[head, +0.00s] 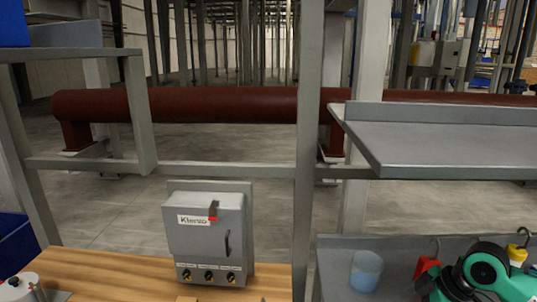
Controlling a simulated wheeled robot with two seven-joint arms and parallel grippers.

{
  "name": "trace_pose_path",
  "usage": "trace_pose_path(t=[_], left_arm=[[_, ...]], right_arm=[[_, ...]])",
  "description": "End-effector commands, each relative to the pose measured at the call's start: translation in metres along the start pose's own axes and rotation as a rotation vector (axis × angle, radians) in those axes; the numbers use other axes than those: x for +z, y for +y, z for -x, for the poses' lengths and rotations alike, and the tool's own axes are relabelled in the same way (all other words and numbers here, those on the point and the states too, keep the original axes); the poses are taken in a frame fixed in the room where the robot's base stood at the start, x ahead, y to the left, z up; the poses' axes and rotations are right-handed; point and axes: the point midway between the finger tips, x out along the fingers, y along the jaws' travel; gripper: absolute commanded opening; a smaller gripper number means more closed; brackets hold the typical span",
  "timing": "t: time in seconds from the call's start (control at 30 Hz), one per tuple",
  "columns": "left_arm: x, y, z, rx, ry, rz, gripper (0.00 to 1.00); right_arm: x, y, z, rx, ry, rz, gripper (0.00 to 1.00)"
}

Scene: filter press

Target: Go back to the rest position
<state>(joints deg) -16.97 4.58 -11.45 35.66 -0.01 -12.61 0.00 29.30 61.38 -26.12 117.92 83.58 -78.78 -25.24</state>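Neither of my grippers can be made out in the head view. A grey control box (207,240) labelled "Kierwo" stands upright on the wooden tabletop (100,276). Its door looks shut, with a dark handle (228,243) and a small red-tipped lever (213,210) on the front. Several knobs (208,276) line its lower edge. Small parts at the bottom edge, in front of the box, are cut off and too small to tell.
A grey lower shelf (335,275) at right holds a translucent blue cup (366,270) and a green-and-black tool (485,275). An empty grey upper shelf (450,145) hangs above it. Metal posts (308,150) frame the bench. A blue bin (12,250) stands at left.

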Motion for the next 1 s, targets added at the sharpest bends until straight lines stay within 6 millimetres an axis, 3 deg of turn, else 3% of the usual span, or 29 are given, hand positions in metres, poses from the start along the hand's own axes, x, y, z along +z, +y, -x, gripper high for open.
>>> trace_pose_path(t=[0.27,0.4,0.6,0.8,1.0], left_arm=[[0.004,0.001,0.000,0.001,-0.004,0.000,0.45],[0.007,0.001,0.000,0.001,-0.009,0.000,0.45],[0.006,0.001,0.000,0.001,-0.008,0.000,0.45],[0.006,0.001,0.000,0.001,-0.007,0.000,0.45],[0.004,0.001,0.000,0.001,-0.006,0.000,0.45]], right_arm=[[0.007,-0.036,-0.061,0.005,-0.019,-0.020,0.99],[0.014,-0.069,-0.101,0.026,-0.023,-0.063,0.99],[0.027,-0.118,-0.145,0.090,-0.025,-0.191,0.99],[0.051,-0.163,-0.166,0.179,-0.047,-0.384,0.99],[0.082,-0.200,-0.168,0.279,-0.102,-0.594,0.99]])
